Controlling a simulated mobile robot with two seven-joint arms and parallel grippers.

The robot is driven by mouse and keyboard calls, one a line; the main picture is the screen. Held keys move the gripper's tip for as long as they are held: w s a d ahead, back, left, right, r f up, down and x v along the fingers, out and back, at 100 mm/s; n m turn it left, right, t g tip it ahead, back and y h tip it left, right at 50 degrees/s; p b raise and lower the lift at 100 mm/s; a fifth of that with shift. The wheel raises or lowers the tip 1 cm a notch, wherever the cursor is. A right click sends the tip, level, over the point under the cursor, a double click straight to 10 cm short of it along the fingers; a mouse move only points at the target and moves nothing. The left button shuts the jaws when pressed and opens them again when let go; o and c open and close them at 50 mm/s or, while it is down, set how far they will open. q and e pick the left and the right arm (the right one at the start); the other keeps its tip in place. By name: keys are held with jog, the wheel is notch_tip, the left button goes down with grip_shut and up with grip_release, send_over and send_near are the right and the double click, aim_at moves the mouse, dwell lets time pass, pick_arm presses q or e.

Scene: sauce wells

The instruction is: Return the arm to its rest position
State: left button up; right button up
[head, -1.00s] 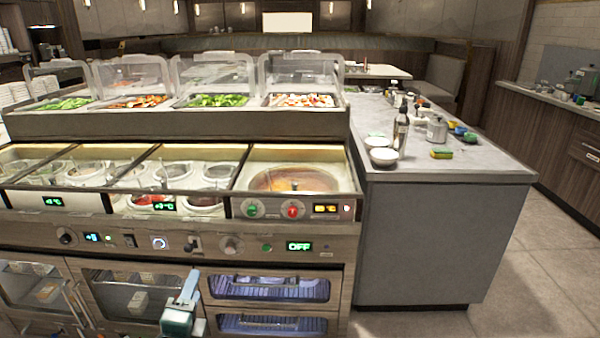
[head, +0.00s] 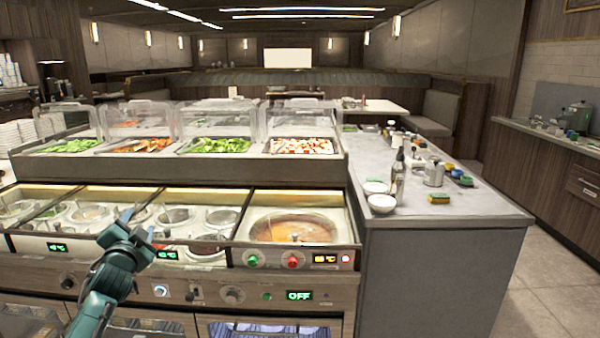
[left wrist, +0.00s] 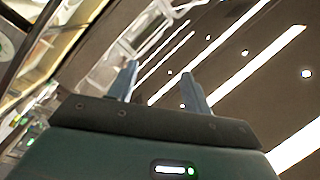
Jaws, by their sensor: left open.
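My left gripper (head: 133,216) is raised in front of the sauce wells, at the lower left of the head view. Its two fingers are apart with nothing between them. In the left wrist view the open fingers (left wrist: 163,85) point up toward the ceiling lights, and the gap is empty. The row of sauce wells (head: 90,213) lies behind the gripper, and the arm hides part of the counter front. A larger round well with orange-brown soup (head: 293,229) is to the right of it. My right gripper is not in view.
Food trays under clear guards (head: 220,146) stand above the wells. The floor at far right (head: 540,290) is clear.

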pick_arm(q)
jog(key=s+d+f+n+g+h, duration=0.25)
jog(key=s+d+f, duration=0.35)
jog(key=f, duration=0.3)
jog(key=s+d+f+n+g+h, duration=0.1)
jog(key=s+d+f+n+h, duration=0.15)
jog(key=s+d+f, duration=0.45)
jog(key=s+d+f+g+h, duration=0.1)
jog(key=s+d+f, duration=0.2)
jog(key=s, duration=0.5)
jog(key=s+d+f+g, duration=0.1)
jog(key=s+d+f, duration=0.3)
jog(key=s, duration=0.5)
jog(key=s+d+f+g+h, duration=0.1)
jog(key=s+d+f+g, duration=0.1)
jog(key=s+f, duration=0.3)
jog(key=s+d, duration=0.1)
jog(key=s, duration=0.3)
jog(key=shift+s+d+f+h, duration=0.15)
jog(key=shift+d+f+h, duration=0.1)
jog(key=shift+h, duration=0.05)
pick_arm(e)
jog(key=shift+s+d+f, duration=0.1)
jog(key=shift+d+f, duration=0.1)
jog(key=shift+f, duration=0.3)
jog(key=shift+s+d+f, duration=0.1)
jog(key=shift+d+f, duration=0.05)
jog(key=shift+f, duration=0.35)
